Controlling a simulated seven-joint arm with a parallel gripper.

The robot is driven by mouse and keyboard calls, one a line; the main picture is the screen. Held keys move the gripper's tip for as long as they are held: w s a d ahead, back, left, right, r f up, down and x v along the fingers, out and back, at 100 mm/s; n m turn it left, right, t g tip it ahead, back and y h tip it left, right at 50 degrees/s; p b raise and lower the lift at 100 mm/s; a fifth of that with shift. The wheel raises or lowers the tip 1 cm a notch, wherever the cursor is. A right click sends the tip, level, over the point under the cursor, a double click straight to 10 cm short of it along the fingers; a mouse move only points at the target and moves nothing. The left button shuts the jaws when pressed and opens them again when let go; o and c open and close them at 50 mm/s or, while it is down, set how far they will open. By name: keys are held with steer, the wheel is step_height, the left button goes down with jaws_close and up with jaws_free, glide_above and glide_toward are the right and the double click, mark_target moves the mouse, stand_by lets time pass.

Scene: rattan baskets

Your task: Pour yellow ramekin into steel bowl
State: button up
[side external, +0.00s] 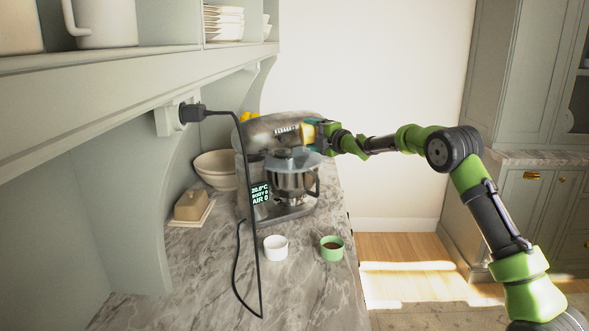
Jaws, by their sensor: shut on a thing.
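My gripper (318,130) is at the upper right of the steel bowl, beside the stand mixer's head. It is shut on the yellow ramekin (307,133), which seems tilted on its side toward the mixer. The ramekin's contents are hidden. The steel bowl (291,185) sits upright on the mixer's base, with a clear shield (291,159) around its top. The ramekin is above the bowl's right part in the picture; I cannot tell its exact depth. The bowl's inside is hidden.
The grey stand mixer (270,128) stands over the bowl. A white ramekin (275,247) and a green ramekin (332,254) with brown contents are in front on the marble counter (210,285). A black cord (252,215) hangs before the mixer. A butter dish (191,206) and cream bowl (214,171) are left.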

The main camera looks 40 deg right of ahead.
steer(key=m, duration=0.1)
steer(key=m+t, duration=0.1)
steer(key=d+m, duration=0.1)
steer(key=shift+s+r+m, duration=0.3)
steer(key=shift+r+m, duration=0.05)
steer(key=shift+m, duration=0.05)
steer(key=shift+s+d+r+m+t+h, duration=0.1)
steer(key=shift+d+m+t+h, duration=0.1)
steer(key=shift+m+t, duration=0.3)
steer(key=shift+s+d+m+t+h, duration=0.1)
steer(key=shift+m+t+h, duration=0.1)
steer(key=shift+m, duration=0.5)
steer(key=shift+s+d+r+m+t+h, duration=0.1)
steer(key=shift+d+m+t+h, duration=0.15)
steer(key=shift+m, duration=0.5)
steer(key=shift+s+d+r+m+t+h, duration=0.15)
steer(key=shift+m+h, duration=0.2)
steer(key=shift+m, duration=0.4)
steer(key=shift+w+a+f, duration=0.1)
steer(key=shift+d+f+m+h, duration=0.15)
steer(key=shift+m+h, duration=0.25)
steer(key=shift+m, duration=0.5)
